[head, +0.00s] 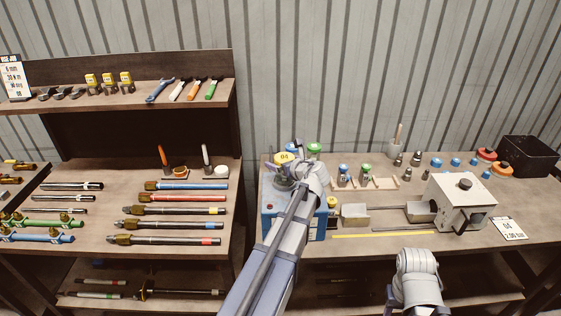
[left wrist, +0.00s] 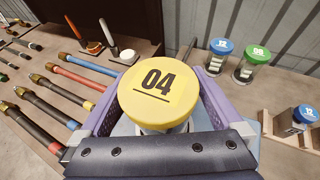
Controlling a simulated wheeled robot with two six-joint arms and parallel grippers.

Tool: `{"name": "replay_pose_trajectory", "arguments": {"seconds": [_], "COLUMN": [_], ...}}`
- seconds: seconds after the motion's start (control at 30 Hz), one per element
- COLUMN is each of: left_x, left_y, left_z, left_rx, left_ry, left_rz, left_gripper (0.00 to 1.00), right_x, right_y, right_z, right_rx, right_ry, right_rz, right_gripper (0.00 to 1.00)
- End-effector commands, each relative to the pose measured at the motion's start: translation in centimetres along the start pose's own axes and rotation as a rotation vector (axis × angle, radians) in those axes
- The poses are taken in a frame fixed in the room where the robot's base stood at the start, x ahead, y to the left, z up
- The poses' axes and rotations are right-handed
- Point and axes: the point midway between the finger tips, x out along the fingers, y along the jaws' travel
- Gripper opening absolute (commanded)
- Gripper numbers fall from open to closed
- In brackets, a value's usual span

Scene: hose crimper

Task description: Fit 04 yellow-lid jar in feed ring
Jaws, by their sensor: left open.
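The yellow-lid jar marked 04 (head: 284,158) stands upright on top of the blue machine (head: 270,222) at the left end of the right bench. In the left wrist view, its yellow lid (left wrist: 158,92) fills the middle. My left gripper (head: 292,172) is open, with a purple finger on each side of the jar; I cannot tell whether they touch it. The feed ring is hidden under the jar and gripper, so I cannot tell how the jar sits in it. My right gripper (head: 391,298) is low in front of the bench, its fingers too unclear to judge.
Blue-lid (head: 343,174) and green-lid (head: 366,173) jars stand in a wooden rack right of the machine. More lidded jars (left wrist: 255,62) are close behind. A white crimper box (head: 462,205) stands farther right. Hoses (head: 185,198) lie on the left bench.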

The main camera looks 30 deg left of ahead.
Motion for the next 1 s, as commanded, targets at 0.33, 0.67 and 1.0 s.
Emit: {"name": "replay_pose_trajectory", "arguments": {"seconds": [0.33,0.67,1.0], "left_x": [-7.5,-11.1,-11.4], "left_y": [0.2,0.1,0.0], "left_z": [0.3,0.1,-0.1], "left_rx": [0.002,0.002,-0.005], "left_ry": [0.0,0.0,0.002], "left_rz": [-0.003,-0.001,0.0], "left_gripper": [1.0,1.0,1.0], "right_x": [-3.1,-4.3,-4.3], "right_y": [0.3,0.4,0.4], "right_z": [0.2,0.2,0.2], "right_rx": [-0.001,-0.001,-0.001], "right_ry": [0.0,0.0,0.0], "right_rz": [0.0,0.0,0.0], "right_gripper": [0.5,0.5,0.5]}}
